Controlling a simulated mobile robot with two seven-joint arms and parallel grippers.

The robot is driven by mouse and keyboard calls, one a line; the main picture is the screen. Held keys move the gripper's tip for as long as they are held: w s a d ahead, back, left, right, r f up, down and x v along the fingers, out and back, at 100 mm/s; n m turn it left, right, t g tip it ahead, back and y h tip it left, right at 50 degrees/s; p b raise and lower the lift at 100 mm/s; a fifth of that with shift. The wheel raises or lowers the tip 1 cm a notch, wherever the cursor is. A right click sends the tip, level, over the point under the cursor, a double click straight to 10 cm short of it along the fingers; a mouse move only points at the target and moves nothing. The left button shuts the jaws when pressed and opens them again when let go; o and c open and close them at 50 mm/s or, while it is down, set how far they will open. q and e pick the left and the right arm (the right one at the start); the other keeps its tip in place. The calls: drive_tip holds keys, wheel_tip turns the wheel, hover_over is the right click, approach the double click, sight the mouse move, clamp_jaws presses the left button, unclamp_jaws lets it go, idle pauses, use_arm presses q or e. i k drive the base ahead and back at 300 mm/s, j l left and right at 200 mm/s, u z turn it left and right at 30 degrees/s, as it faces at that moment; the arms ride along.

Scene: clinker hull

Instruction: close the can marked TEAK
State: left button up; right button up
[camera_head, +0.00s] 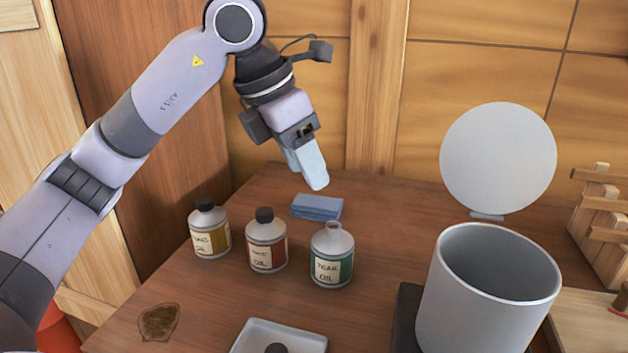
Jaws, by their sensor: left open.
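The can marked TEAK (332,268) stands upright on the wooden table, with a green-edged label and a bare, open neck without a cap. A black cap (277,348) lies in a pale tray (290,330) at the bottom edge of the view, partly cut off by the frame. My left gripper (314,180) is open, its pale fingers pointing down, above the table behind the TEAK can. It is apart from the can. My right gripper is out of view.
Two black-capped cans, one yellow-labelled (211,240) and one red-labelled (267,252), stand left of TEAK. A folded blue cloth (317,207) lies behind. A large grey bin (480,320) with raised lid (498,157) and a wooden rack (598,235) are right. A brown stain (159,322) marks the table's front left.

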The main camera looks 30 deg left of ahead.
sight(332, 246)
drive_tip(key=k, duration=1)
